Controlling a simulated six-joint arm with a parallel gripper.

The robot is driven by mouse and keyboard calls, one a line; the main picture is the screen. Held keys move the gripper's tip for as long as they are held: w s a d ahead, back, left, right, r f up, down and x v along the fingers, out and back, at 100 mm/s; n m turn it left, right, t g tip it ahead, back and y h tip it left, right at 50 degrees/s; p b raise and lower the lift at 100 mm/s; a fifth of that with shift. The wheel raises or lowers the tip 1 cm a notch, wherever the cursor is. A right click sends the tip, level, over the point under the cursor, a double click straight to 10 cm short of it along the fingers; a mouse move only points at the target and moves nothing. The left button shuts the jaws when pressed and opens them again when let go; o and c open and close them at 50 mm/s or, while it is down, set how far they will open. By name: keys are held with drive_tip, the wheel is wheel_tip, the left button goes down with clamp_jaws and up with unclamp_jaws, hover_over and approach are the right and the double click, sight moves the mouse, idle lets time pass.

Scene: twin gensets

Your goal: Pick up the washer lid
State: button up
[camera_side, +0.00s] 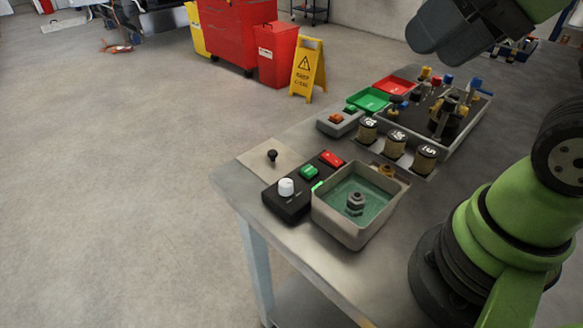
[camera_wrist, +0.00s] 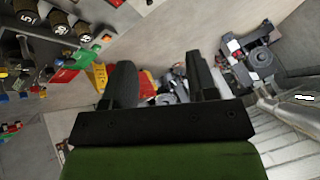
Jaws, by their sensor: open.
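What looks like the washer lid (camera_side: 258,161) is a flat, pale square plate with a black knob, lying at the near left corner of the metal table in the side view. The washer basin (camera_side: 330,215) stands to its right, uncovered, with green liquid and a dark metal part inside. My gripper (camera_wrist: 162,82) is open and empty, its two dark fingers apart in the wrist view. In the side view only a dark part of my arm's end shows at the top, high above the table and far from the lid. I cannot make out the lid in the wrist view.
A black control box (camera_side: 290,200) with a white knob and green and red buttons sits between lid and basin. Three numbered weights (camera_side: 395,144), a green tray (camera_side: 368,100), a red tray (camera_side: 395,86) and a parts tray (camera_side: 465,125) stand behind. Space above the lid is clear.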

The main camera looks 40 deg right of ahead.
drive_tip(key=w+d+f+g+h, duration=0.1)
drive_tip(key=w+g, duration=0.1)
drive_tip(key=w, duration=0.8)
drive_tip(key=g+h, duration=0.2)
hover_over(272, 152)
drive_tip(key=s, duration=0.2)
drive_tip(key=f, duration=2.4)
drive_tip(key=shift+a, duration=0.4)
drive_tip(key=x, duration=0.5)
drive_tip(key=shift+w+d+f, duration=0.15)
drive_tip(key=shift+d+f, duration=0.05)
clamp_jaws()
